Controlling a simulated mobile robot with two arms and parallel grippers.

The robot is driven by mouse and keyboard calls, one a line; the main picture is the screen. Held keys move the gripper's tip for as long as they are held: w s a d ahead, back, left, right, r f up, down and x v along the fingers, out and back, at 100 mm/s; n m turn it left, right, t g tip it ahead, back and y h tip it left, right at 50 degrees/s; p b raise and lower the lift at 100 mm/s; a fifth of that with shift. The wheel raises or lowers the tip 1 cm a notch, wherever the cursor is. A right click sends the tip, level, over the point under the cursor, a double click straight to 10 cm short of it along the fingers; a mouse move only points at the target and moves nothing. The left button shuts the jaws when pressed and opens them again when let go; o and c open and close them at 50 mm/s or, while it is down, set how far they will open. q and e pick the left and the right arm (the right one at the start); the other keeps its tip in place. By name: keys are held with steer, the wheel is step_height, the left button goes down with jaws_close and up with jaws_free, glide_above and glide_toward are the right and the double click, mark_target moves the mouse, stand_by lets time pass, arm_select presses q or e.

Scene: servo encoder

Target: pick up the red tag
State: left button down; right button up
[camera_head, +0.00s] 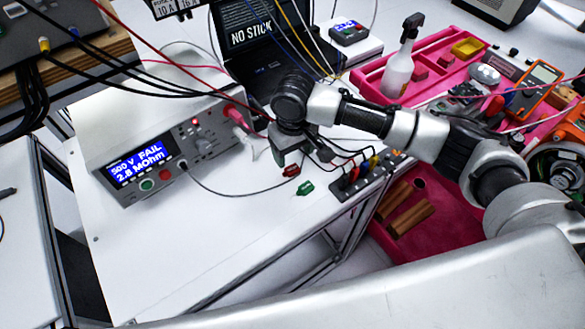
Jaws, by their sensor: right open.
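The red tag (291,170) lies on the white table, near a black lead and a green tag (305,187). My right arm reaches in from the right. Its gripper (291,154) points down just above and beside the red tag. The gripper is open, and I see nothing held in it. Its fingers are small and partly hidden by the wrist, so I cannot tell whether they touch the tag. My left gripper is not in view.
A tester (187,143) with a blue "FAIL" display stands to the left, with leads from its front. A black terminal strip (365,178) with cables is right of the tags. A laptop (253,62) stands behind. The table's front left is clear.

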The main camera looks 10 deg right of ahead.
mark_target(293, 170)
step_height(293, 170, down, 6)
steer(key=shift+s+f+p, duration=0.1)
steer(key=shift+f+p, duration=0.15)
steer(key=shift+p, duration=0.15)
steer(key=shift+c, duration=0.5)
steer(key=c, duration=0.9)
